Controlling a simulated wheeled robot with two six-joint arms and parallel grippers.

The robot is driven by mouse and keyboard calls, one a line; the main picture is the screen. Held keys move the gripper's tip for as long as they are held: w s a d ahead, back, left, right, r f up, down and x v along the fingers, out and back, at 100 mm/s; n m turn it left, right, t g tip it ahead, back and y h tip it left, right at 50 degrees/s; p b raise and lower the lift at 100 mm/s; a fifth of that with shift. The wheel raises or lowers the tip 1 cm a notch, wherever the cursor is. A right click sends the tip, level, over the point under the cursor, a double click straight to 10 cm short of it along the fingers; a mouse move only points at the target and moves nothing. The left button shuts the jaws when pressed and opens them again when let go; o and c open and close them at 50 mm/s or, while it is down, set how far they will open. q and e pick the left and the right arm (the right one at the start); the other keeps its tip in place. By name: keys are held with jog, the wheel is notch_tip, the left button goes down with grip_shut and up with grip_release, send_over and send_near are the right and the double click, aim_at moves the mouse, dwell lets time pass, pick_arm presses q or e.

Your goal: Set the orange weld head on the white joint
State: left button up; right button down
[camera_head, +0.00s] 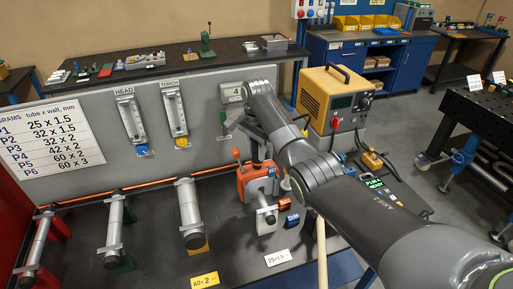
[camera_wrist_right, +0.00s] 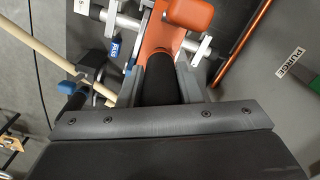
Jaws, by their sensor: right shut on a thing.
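The orange weld head (camera_head: 257,183) stands at the short grey tube with a white support (camera_head: 265,220), which I take for the white joint. My right gripper (camera_head: 260,155) is above it, shut on the weld head. In the right wrist view the gripper (camera_wrist_right: 161,85) has its fingers on either side of the black handle, below the orange body (camera_wrist_right: 172,45). The silver tube (camera_wrist_right: 112,18) shows on both sides of the orange body. I cannot tell whether the head is fully seated. My left gripper is not in view.
Longer tubes stand to the left on red, green and yellow supports (camera_head: 193,215). A grey panel with two flow meters (camera_head: 174,110) rises behind. A yellow power unit (camera_head: 335,98) stands at the back right. Labels (camera_head: 278,257) lie at the bench front.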

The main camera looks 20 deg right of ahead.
aim_at(256, 159)
jog(key=shift+w+f, duration=0.1)
jog(key=shift+f, duration=2.05)
dwell(1.4)
